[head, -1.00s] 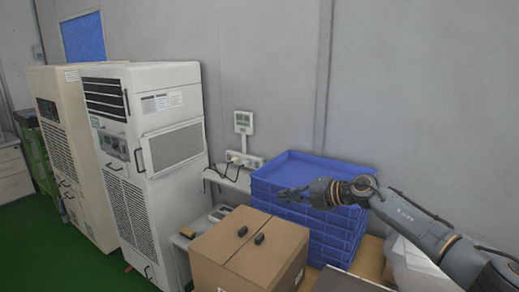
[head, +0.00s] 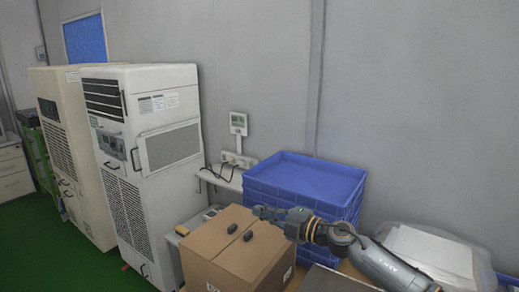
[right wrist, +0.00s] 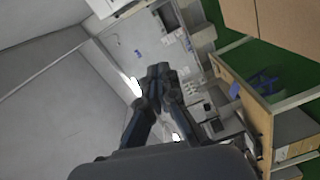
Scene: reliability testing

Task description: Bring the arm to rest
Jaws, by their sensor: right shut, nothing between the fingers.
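My right gripper (head: 262,212) is in the head view, its arm coming in from the lower right. Its fingertips show in front of the blue trays, by the right part of the cardboard box top; I cannot tell whether they touch the box. In the right wrist view its fingers (right wrist: 158,72) meet at the tips, with nothing between them. My left gripper is in neither view.
A cardboard box (head: 216,262) with two small black objects on top (head: 248,236) stands at the front. Stacked blue trays (head: 305,180) are behind. White cabinets (head: 165,150) stand left. A clear plastic-like bin (head: 430,250) is at right. Green floor (head: 70,265) is open at left.

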